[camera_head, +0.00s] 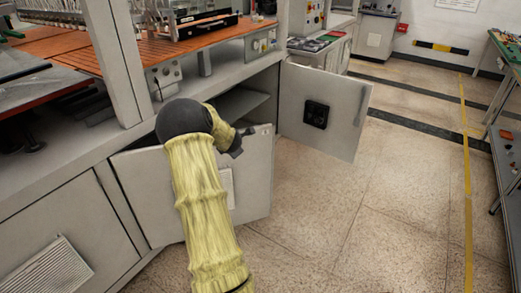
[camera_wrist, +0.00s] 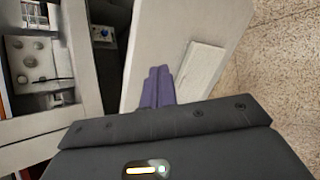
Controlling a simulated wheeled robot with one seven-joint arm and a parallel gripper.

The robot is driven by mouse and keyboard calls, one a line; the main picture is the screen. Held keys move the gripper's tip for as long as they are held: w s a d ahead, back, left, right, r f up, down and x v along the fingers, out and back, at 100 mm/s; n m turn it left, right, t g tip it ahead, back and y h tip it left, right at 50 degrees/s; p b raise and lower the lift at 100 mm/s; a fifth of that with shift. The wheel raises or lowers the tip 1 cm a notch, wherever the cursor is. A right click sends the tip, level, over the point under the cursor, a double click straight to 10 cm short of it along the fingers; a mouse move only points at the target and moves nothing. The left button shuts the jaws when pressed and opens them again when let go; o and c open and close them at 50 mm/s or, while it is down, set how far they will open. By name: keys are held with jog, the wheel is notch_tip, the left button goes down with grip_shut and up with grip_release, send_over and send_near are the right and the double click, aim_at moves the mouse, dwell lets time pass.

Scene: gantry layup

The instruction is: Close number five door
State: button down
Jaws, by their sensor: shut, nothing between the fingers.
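Two grey cabinet doors under the workbench stand open. The nearer left door (camera_head: 256,185) is swung outward, with my arm across its left part; it also fills the middle of the wrist view (camera_wrist: 176,32). A pale flat panel (camera_wrist: 200,68) is fixed on its face. The right door (camera_head: 345,112) stands wide open and carries a black square fitting. No number is readable on either door. My gripper (camera_head: 237,148) is by the left door's upper part. Its purple fingers (camera_wrist: 158,88) are together and empty, against or just in front of the door face; contact is unclear.
The open cabinet (camera_head: 240,104) shows a shelf between the doors. A grey cabinet with a vented panel (camera_head: 45,270) stands at lower left. The speckled floor (camera_head: 390,200) to the right is clear up to a green-topped table (camera_head: 508,50).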

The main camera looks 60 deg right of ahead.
jog(key=a+r+m+y, duration=0.1)
jog(key=a+m, duration=0.2)
jog(key=a, duration=0.8)
jog(key=a+r+m+g+y, duration=0.15)
jog(key=a+m, duration=0.25)
jog(key=a, duration=0.6)
jog(key=a+r+m+t+y, duration=0.1)
jog(key=a+m+y, duration=0.15)
jog(key=a, duration=0.85)
jog(key=s+a+m+g+y, duration=0.1)
jog(key=s+a+m+g, duration=0.1)
jog(key=s+a, duration=0.5)
jog(key=s+a+m+g+y, duration=0.1)
jog(key=s+a+m, duration=0.3)
jog(key=a, duration=1)
jog(key=s, duration=0.3)
jog(key=shift+s+g+y, duration=0.3)
jog(key=shift+s+g, duration=0.05)
jog(key=shift+s, duration=0.05)
jog(key=shift+w+d, duration=0.1)
